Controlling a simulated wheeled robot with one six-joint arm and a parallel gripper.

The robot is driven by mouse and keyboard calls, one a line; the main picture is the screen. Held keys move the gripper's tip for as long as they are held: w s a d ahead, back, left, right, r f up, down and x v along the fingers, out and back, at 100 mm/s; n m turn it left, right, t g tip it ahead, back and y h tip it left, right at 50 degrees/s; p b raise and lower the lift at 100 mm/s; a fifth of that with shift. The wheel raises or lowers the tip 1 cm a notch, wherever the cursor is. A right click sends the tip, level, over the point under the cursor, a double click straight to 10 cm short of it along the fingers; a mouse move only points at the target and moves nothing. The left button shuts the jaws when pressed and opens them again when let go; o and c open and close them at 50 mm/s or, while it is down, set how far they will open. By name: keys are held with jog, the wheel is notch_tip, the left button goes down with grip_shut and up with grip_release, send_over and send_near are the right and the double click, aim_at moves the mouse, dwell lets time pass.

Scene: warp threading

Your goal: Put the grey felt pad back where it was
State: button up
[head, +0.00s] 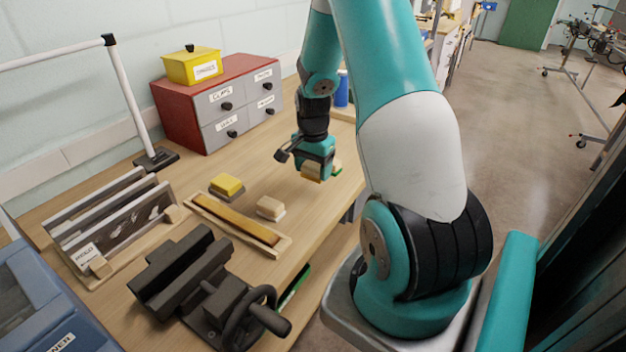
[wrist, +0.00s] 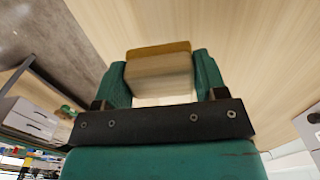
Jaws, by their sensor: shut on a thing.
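My gripper (head: 313,172) is shut on a small block (head: 311,173) above the right part of the bench. In the wrist view the block (wrist: 160,68) sits between the two green fingers (wrist: 160,80). It has a brownish-yellow strip along its far edge and a pale greyish-beige face. I cannot tell for sure whether it is the grey felt pad. A yellow block with a dark grey underside (head: 227,186) lies on the bench left of my gripper. A pale beige block (head: 270,208) lies nearer, beside a wooden tray (head: 283,246) with a brown strip.
A dark vise (head: 190,285) stands at the front. A slotted metal rack (head: 115,225) is at the left. A red drawer cabinet (head: 180,112) with a yellow box (head: 192,66) on top stands at the back. A green thing shows just behind my gripper. Bare bench lies between cabinet and blocks.

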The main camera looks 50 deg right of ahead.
aim_at(313, 191)
jog(key=shift+f, duration=2.15)
jog(key=o, duration=1)
jog(key=shift+f, duration=0.15)
jog(key=shift+c, duration=0.2)
